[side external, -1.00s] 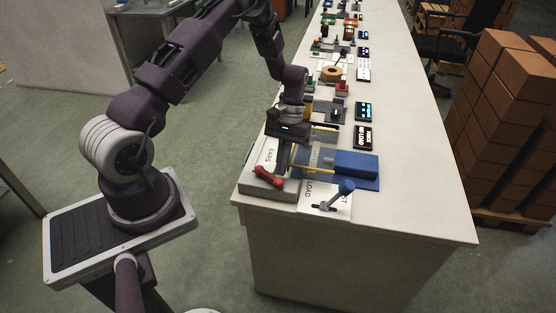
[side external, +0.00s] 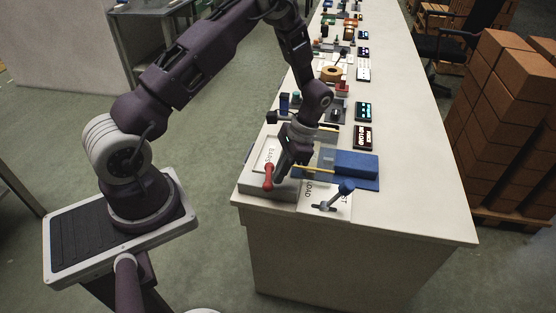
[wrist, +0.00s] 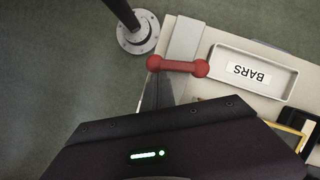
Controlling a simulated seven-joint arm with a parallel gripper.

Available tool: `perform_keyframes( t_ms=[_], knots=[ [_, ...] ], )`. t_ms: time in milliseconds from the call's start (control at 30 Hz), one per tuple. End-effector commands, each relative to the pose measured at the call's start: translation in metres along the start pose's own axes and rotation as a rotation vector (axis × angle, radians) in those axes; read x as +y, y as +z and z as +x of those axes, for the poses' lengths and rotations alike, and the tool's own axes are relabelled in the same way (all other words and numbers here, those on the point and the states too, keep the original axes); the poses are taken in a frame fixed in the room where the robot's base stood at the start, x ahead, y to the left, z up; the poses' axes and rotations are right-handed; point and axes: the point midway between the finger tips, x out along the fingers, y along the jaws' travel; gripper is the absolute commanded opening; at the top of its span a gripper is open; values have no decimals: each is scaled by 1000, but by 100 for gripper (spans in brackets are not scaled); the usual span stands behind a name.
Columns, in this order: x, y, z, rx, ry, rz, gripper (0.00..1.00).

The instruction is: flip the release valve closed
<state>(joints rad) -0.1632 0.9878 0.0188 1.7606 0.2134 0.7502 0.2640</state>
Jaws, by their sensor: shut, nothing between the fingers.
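The red lever handle (side external: 268,176), which looks like the release valve, sits on the grey box at the near left end of the bench. It points toward the bench's far end, with a round knob at each end. In the wrist view the red handle (wrist: 178,66) lies across the picture beside the BARS tray. My gripper (side external: 279,179) is low, tilted, just right of the handle. In the wrist view its shut fingers (wrist: 157,92) end just below the handle's left part. They hold nothing; whether they touch the handle I cannot tell.
A white BARS tray (wrist: 251,72) lies close beside the handle. A blue block (side external: 356,164), a yellow bar (side external: 315,170) and a blue-knobbed lever (side external: 345,187) stand to the right. Several devices line the bench behind.

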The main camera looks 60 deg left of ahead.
Motion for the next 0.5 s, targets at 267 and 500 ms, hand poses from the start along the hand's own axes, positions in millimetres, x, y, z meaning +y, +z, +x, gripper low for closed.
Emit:
perform_keyframes(
  t_ms=[267,500],
  knots=[
    [3,5,3,-4,-46,116,0],
    [4,6,4,-4,-62,157,0]
  ],
)
